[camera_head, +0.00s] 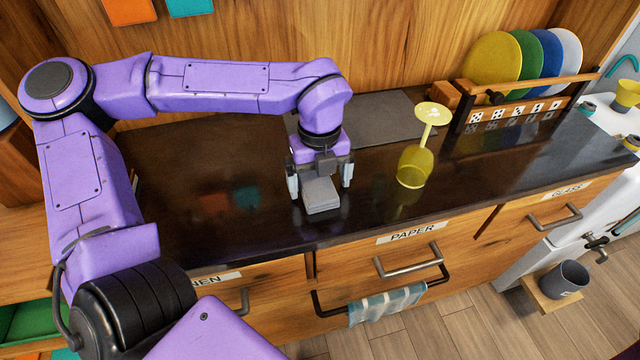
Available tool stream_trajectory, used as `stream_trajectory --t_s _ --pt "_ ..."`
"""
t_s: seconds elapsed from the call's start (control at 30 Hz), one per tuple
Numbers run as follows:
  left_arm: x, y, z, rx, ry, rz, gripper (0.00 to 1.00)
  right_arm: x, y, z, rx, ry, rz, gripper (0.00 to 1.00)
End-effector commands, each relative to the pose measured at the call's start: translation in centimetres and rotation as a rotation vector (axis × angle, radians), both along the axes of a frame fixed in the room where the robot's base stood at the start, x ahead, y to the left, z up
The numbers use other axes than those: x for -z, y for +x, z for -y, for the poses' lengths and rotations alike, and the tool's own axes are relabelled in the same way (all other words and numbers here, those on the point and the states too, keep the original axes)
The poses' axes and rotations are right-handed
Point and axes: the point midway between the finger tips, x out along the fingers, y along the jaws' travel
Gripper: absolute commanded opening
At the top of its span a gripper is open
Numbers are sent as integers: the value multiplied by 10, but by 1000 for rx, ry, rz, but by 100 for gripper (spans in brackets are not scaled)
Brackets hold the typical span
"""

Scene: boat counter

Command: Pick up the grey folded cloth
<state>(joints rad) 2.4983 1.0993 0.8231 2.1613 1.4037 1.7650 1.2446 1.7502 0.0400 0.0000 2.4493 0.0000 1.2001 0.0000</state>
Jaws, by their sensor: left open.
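The grey folded cloth (321,197) lies on the dark counter near its front edge, a small, flat, light grey block. My left gripper (320,186) points down from above it. Its two fingers stand apart, one to the left and one to the right of the cloth, with the jaws open. The gripper body hides the rear part of the cloth. I cannot tell whether either finger touches it. My right gripper does not show.
A dark grey mat (385,118) lies behind the gripper. A rack of coloured plates (492,60) stands at the back right. The counter to the left (190,215) is clear.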

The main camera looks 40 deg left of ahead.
Motion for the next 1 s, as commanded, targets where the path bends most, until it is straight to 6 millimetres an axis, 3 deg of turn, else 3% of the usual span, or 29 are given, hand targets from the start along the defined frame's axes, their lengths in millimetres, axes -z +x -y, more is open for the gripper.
stream_trajectory --t_s 0.23,0.4,0.43,0.77,1.0 --pt "3 0 0 1 -1 3 99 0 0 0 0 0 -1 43" --pt "3 0 0 1 0 2 44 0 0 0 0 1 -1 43" --pt "3 0 0 1 0 2 38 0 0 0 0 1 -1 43" --pt "0 0 0 0 0 3 38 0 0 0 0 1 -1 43" --pt "-34 0 6 2 3 7 38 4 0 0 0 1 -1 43"
